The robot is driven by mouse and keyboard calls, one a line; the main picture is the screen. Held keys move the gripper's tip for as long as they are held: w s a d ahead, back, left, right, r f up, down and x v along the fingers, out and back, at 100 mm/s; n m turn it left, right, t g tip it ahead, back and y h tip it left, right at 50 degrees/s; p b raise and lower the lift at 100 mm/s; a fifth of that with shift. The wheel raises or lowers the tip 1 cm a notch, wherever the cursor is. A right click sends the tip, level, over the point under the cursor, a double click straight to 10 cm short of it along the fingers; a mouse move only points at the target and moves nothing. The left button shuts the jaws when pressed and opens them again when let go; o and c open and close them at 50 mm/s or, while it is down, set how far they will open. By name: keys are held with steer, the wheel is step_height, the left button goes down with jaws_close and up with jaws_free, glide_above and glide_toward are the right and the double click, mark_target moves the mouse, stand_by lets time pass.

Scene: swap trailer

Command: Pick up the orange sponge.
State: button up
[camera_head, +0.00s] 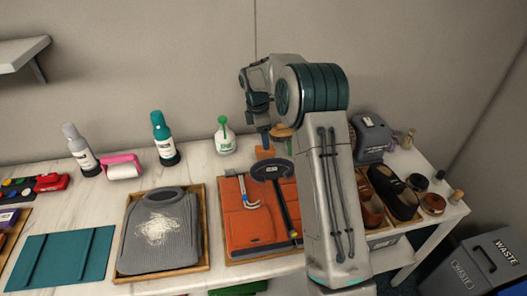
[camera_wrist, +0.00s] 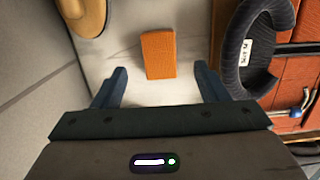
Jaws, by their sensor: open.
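The orange sponge (camera_wrist: 158,55) is a small block lying on the white marble tabletop in the wrist view. It lies ahead of my gripper (camera_wrist: 160,85), near the middle of the gap between the two blue fingers. The fingers are apart with nothing held between them. In the head view an orange block (camera_head: 264,153) shows just below my gripper (camera_head: 263,135), partly hidden by the arm.
A dark ring-shaped object with a label (camera_wrist: 244,55) is right of the sponge. A tan rounded object (camera_wrist: 84,14) is at upper left.

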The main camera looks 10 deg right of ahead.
mark_target(260, 154)
steer(key=shift+a+f, duration=0.2)
steer(key=shift+f, duration=0.4)
steer(key=f, duration=0.1)
steer(key=f+p, duration=0.1)
steer(key=f, duration=0.3)
steer(key=shift+d, duration=0.4)
steer(key=c, duration=1)
